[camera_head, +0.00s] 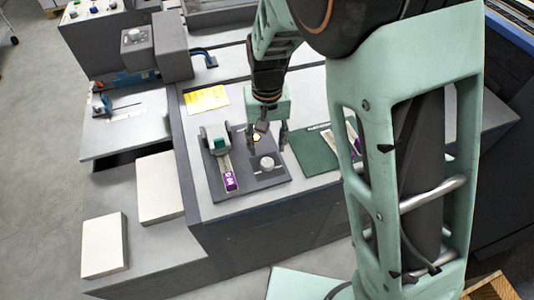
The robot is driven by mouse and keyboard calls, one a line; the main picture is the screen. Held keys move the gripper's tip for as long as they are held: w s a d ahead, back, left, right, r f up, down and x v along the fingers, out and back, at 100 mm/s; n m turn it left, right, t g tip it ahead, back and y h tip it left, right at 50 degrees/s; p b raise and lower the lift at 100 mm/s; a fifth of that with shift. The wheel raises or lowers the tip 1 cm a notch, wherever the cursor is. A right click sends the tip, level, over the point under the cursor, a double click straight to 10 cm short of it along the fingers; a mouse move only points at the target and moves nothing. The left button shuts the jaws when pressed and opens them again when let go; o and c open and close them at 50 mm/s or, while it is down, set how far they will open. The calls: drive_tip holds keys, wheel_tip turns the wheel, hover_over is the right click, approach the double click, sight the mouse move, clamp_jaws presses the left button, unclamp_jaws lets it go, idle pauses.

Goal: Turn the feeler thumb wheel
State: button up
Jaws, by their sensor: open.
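My gripper (271,140) points down over the dark panel (262,184) on the grey machine top, its two fingers apart and nothing seen between them. A round pale knob (267,163) stands on this panel, just in front of the fingers and apart from them in the picture. A small yellowish round part (257,137) shows beside the left finger and is partly hidden by it. I cannot tell for sure which of these is the feeler thumb wheel, or whether a finger touches the yellowish part.
A grey block with a green top (218,145) and a purple-ended strip (230,180) are at the panel's left. A green mat (312,152) lies to the right, partly behind my arm. A yellow sheet (206,99) lies behind. Two white stacks (103,245) (159,187) stand at left.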

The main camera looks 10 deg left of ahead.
sight(267, 162)
wheel_tip(267, 162, up, 5)
idle(1.3)
drive_tip(key=f+b, duration=0.1)
drive_tip(key=b, duration=0.3)
drive_tip(key=shift+f, duration=0.4)
wheel_tip(267, 162, down, 10)
drive_tip(key=shift+f+b, duration=0.15)
drive_tip(key=shift+b, duration=0.2)
drive_tip(key=shift+c, duration=0.5)
drive_tip(key=c, duration=1)
drive_tip(key=shift+c, duration=0.3)
